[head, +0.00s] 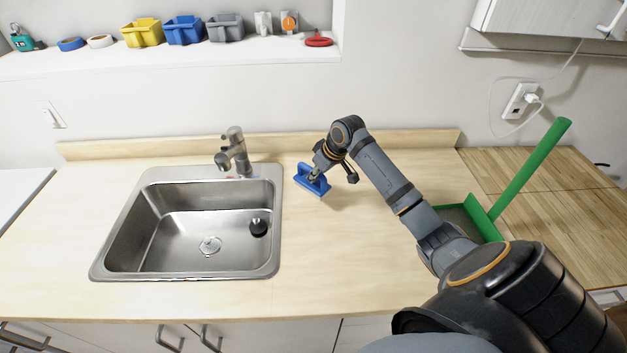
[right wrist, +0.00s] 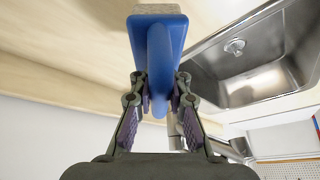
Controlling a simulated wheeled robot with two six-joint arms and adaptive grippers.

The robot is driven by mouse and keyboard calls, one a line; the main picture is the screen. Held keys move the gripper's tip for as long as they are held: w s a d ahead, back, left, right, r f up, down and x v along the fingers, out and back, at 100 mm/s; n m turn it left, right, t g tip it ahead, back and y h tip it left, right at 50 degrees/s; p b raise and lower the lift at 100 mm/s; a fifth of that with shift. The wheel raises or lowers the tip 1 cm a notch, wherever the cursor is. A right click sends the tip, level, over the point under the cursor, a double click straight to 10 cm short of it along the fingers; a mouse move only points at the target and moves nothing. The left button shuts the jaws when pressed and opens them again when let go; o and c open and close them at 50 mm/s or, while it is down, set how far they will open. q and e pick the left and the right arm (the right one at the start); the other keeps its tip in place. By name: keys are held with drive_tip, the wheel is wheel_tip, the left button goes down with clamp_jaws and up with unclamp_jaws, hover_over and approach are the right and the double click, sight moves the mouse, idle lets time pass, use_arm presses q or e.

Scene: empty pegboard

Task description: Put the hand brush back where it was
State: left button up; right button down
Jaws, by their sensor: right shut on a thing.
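The hand brush (head: 312,181) is blue, with a loop-like handle and a pale bristle side. It is at the back of the counter, just right of the sink. My right gripper (head: 320,169) is shut on its handle from above and behind. In the right wrist view the brush (right wrist: 158,38) points away from the gripper (right wrist: 160,92), with the handle between the two fingers. I cannot tell whether the bristles touch the counter. My left gripper is not in view.
A green dustpan (head: 535,165) stands at the right, partly behind my arm. A shelf (head: 180,57) holds bins and tape. The counter (head: 330,260) front is clear.

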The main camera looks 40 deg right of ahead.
sight(314, 184)
drive_tip(key=shift+w+d+f, duration=0.25)
drive_tip(key=shift+w+f, duration=0.25)
drive_tip(key=shift+f, duration=0.15)
drive_tip(key=shift+w+d+f, duration=0.25)
drive_tip(key=shift+w+f, duration=0.25)
drive_tip(key=shift+f, duration=0.1)
wheel_tip(314, 184, down, 3)
drive_tip(key=shift+f+p, duration=0.1)
drive_tip(key=shift+p, duration=1.05)
drive_tip(key=shift+f, duration=0.15)
drive_tip(key=shift+f, duration=0.1)
drive_tip(key=c, duration=1.3)
unclamp_jaws()
